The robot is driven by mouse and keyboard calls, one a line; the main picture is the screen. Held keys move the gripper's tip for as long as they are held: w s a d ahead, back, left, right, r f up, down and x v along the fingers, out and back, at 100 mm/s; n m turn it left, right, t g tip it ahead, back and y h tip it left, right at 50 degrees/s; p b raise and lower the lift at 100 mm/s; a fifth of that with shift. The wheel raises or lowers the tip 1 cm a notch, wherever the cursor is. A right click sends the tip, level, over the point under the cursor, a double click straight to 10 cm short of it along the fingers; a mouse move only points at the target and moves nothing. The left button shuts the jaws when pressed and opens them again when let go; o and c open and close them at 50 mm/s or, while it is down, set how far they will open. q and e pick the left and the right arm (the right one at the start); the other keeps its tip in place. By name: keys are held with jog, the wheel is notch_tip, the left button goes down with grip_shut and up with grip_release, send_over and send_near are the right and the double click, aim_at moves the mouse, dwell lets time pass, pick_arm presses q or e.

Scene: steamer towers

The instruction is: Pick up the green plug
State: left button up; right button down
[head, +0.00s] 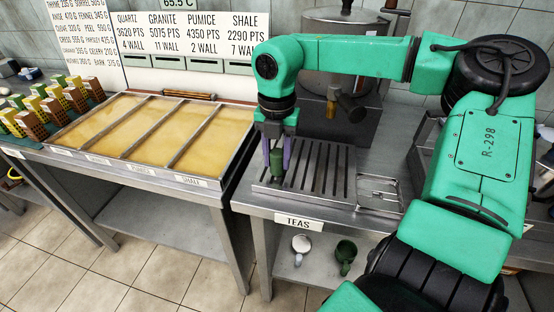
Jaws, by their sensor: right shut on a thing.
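The green plug (277,163) is a small dark green cylinder in the head view. My right gripper (279,152) points down and is shut on it, with its purple fingers on either side. The plug is over the left end of a slatted metal drain tray (342,197) on the counter labelled TEAS. I cannot tell whether the plug touches the tray. My left gripper is not in view.
A large steel urn with a tap (331,100) stands behind the tray. To the left is a divided pan of yellow liquid (150,125), with several coloured perforated blocks beside it.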

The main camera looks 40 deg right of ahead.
aim_at(277, 152)
jog(key=shift+r+p, duration=2.4)
jog(key=shift+r, duration=1.2)
jog(key=shift+f, duration=0.1)
